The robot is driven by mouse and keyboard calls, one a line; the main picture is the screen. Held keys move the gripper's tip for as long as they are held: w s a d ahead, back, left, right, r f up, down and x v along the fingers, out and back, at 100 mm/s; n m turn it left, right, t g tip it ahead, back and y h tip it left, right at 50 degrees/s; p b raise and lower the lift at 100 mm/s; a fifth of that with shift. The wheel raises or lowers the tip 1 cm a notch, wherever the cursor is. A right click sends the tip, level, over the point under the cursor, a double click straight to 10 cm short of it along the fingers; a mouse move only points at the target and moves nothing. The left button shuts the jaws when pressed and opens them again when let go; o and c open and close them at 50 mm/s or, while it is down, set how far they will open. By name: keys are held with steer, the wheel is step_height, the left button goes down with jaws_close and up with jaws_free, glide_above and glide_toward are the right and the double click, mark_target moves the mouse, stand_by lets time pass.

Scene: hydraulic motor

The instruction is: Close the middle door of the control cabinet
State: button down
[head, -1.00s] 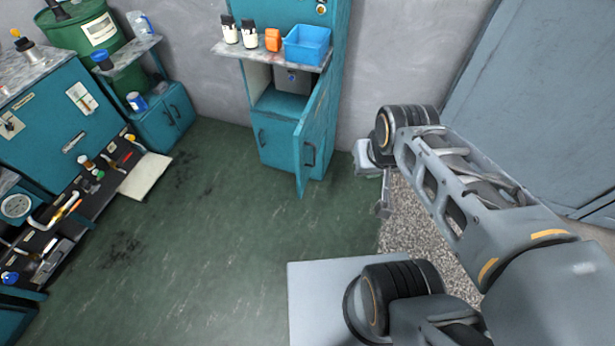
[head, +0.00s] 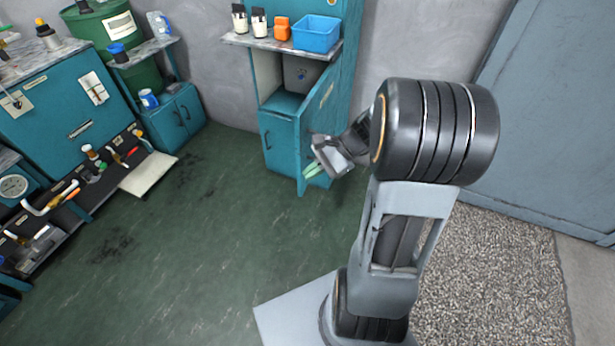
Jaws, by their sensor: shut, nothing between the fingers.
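The teal control cabinet (head: 278,152) stands against the back wall. Its door (head: 319,107) below the shelf stands open, swung out toward me on the right side, and the compartment behind it shows a grey box inside. My gripper (head: 311,171) is at the lower part of this open door, its greenish fingertips shut and empty, pointing left. The gripper covers the place of the door's handle. I cannot tell whether the fingertips touch the door.
The cabinet's shelf (head: 262,41) holds a blue bin (head: 316,34), an orange item (head: 282,28) and two white-and-black bottles. A teal workbench (head: 65,120) with tools stands at the left. The green floor (head: 215,235) between is clear. A large grey-blue panel (head: 545,120) is at the right.

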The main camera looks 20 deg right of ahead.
steer(key=w+d+f+m+t+y+b, duration=0.3)
steer(key=w+d+f+m+t+b, duration=0.1)
steer(key=d+f+m, duration=0.3)
steer(key=m+t+b, duration=0.3)
steer(key=m+t, duration=0.3)
steer(key=t, duration=0.1)
glide_toward(303, 159)
steer(key=b+x, duration=0.2)
steer(key=x, duration=0.5)
steer(key=shift+w+a+f, duration=0.1)
steer(key=shift+w, duration=0.2)
